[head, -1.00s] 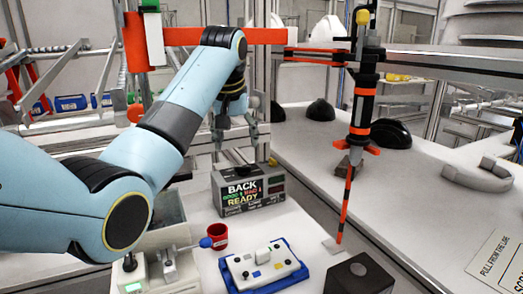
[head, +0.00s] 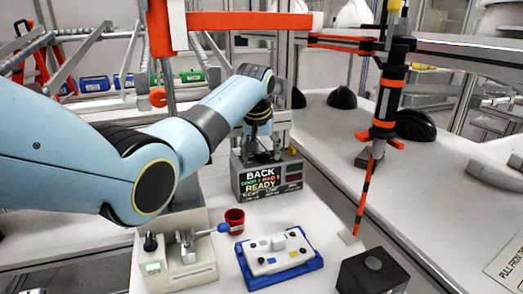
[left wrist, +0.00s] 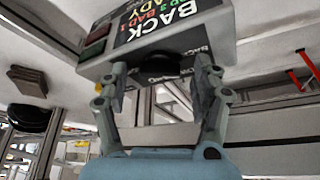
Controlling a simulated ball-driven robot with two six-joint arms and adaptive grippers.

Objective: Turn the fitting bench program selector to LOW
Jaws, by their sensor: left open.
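The grey display box (head: 268,177) stands at the back of the white bench, its front reading BACK and READY. My left gripper (head: 263,143) is just above and behind its top, pointing down, partly hidden by my arm. In the left wrist view, the box (left wrist: 150,30) fills the top, and my left gripper (left wrist: 158,72) is open with its fingers spread. A dark round knob (left wrist: 159,58) shows between the fingers beside the box; I cannot tell whether they touch it. No LOW mark or pointer is readable. My right gripper is not in view.
A black block (head: 372,272) is at front right. An orange-and-black hanging tool (head: 385,120) is to the right.

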